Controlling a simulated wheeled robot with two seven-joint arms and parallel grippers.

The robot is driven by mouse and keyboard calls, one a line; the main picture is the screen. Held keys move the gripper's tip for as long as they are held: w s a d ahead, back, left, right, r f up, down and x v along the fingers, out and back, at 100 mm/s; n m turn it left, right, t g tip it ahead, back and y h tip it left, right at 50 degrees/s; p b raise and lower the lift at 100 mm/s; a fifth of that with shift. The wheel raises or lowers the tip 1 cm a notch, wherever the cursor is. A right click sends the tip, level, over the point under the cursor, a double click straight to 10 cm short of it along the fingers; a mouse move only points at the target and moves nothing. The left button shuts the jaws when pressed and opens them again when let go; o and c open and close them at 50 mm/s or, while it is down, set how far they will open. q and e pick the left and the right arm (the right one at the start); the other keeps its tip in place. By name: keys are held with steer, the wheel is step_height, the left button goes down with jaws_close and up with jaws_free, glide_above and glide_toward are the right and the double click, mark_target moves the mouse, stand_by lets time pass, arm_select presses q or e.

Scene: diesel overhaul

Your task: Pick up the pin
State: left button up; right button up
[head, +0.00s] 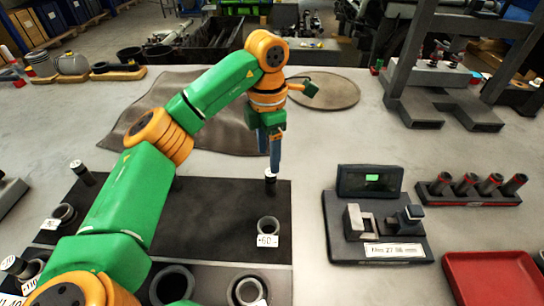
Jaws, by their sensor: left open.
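A small dark upright pin with a pale top (270,186) stands on the black mat (215,215), near its far right corner. My left gripper (274,167) points down with its fingers directly above this pin, at or close to its top. The jaws are open; the exact gap between fingertips and pin is hard to tell. My right gripper is not in view.
A ring labelled 60 (268,227) stands on the mat in front of the pin. A gauge device (375,220) with a display, a rack of several dark cylinders (468,190) and a red tray (492,278) are to the right. A brown cloth (190,115) lies behind.

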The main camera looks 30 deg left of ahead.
mark_target(271, 176)
arm_select(q)
steer(key=shift+f, duration=0.45)
steer(key=shift+s+d+f+p, duration=0.55)
steer(key=shift+s+f, duration=0.1)
steer(key=shift+f, duration=0.2)
steer(key=f, duration=0.3)
steer(key=shift+w+f, duration=0.2)
steer(key=shift+f, duration=0.2)
steer(key=shift+w, duration=0.1)
jaws_close()
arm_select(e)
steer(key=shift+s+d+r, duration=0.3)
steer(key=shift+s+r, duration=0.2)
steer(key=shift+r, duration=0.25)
